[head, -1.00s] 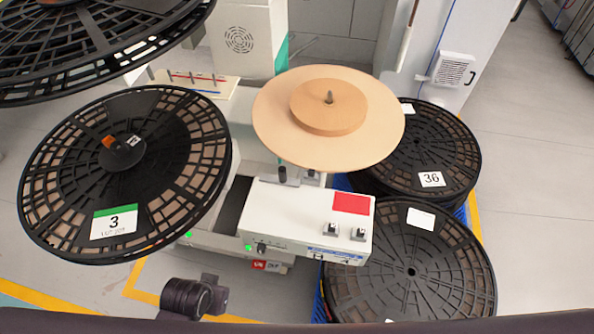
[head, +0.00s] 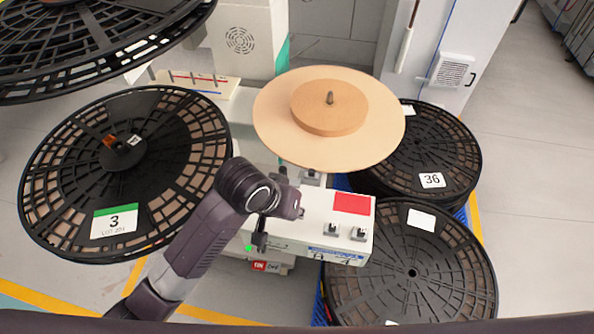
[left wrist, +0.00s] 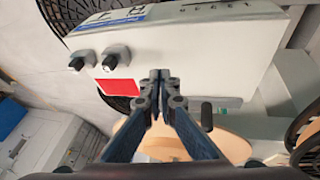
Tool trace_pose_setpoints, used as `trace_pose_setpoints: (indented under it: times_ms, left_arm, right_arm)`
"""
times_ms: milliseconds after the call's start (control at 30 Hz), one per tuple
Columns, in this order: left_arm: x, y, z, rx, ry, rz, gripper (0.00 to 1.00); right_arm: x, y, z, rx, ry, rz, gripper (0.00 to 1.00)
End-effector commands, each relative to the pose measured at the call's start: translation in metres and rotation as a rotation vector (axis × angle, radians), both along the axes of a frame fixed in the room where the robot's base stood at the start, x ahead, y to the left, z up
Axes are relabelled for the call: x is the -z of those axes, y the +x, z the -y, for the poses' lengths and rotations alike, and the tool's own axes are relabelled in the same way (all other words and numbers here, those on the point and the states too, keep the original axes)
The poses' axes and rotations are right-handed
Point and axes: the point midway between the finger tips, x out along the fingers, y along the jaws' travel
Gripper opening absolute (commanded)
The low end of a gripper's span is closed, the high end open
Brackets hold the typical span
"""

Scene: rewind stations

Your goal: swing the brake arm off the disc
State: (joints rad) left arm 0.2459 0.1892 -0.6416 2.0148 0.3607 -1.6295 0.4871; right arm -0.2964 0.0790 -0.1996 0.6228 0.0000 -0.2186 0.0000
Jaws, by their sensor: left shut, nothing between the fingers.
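The tan disc (head: 375,125) lies on the machine with a smaller round hub and a spindle at its middle. It also shows in the left wrist view (left wrist: 230,147), partly behind the fingers. A small dark upright knob (head: 283,172), which looks like the brake arm's handle, stands at the disc's near edge; it also shows in the left wrist view (left wrist: 206,114). The rest of the brake arm is hidden. My left gripper (left wrist: 156,75) is shut and empty over the white control box (head: 325,215), apart from the knob. My right gripper is out of view.
A black reel marked 3 (head: 65,185) stands at the left. A reel marked 36 (head: 455,150) and another reel (head: 455,275) lie at the right, close to the box. A white cabinet (head: 430,75) stands behind. Open floor lies at the far right.

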Motion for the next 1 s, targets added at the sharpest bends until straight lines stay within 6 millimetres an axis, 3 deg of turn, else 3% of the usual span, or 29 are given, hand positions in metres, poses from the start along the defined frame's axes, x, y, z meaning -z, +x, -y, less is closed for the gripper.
trace_pose_setpoints:
  times_ms: [233, 400, 633, 767, 1000]
  left_arm:
    - [-0.024, 0.053, 0.016, -0.01, 0.09, -0.004, 0.0]
    - [-0.04, 0.085, 0.008, -0.065, 0.166, -0.004, 0.0]
    - [-0.053, 0.109, -0.005, -0.128, 0.223, 0.001, 0.0]
    - [-0.049, 0.114, -0.006, -0.137, 0.231, 0.0, 0.0]
    - [-0.012, 0.126, -0.004, -0.138, 0.232, 0.0, 0.0]
  right_arm:
    - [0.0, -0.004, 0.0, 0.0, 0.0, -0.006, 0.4]
    - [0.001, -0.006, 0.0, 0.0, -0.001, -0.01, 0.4]
    - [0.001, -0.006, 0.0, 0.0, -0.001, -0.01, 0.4]
    - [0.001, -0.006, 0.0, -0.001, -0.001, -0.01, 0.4]
    - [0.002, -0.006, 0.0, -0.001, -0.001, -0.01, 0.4]
